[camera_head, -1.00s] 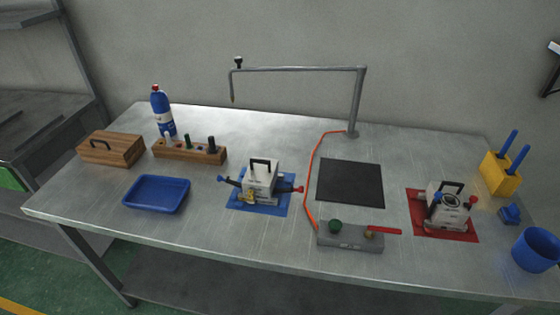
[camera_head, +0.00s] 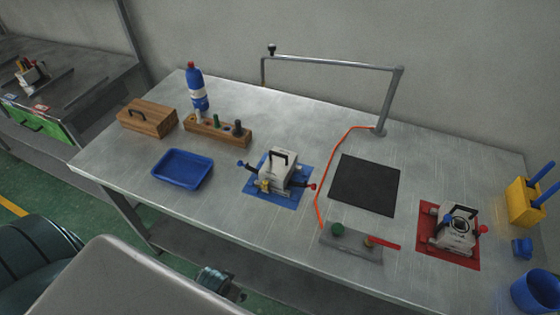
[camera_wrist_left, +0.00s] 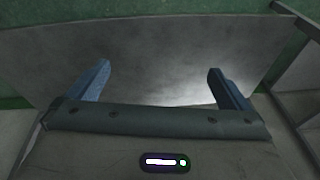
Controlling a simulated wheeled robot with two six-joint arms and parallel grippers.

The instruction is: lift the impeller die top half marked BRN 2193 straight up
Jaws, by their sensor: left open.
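One pale, blocky die (camera_head: 276,174) with a black top handle stands on a blue mat (camera_head: 290,200) in the head view. It has brass-coloured parts in front and blue- and red-tipped levers at its sides. A second pale die (camera_head: 452,237) with a dark handle stands on a red mat (camera_head: 470,262) further right. The markings are too small to read on either. My left gripper (camera_wrist_left: 162,88) is open in the left wrist view, with nothing between its fingers and a blurred grey surface beyond. It is apart from both dies. My right gripper is not in view.
On the table are a blue tray (camera_head: 183,170), a wooden box (camera_head: 146,120), a wooden rack (camera_head: 215,133), a bottle (camera_head: 197,90), a black pad (camera_head: 364,185), a grey control box (camera_head: 350,243) with an orange hose, and a yellow holder (camera_head: 522,203). A pipe arm (camera_head: 335,62) spans the back.

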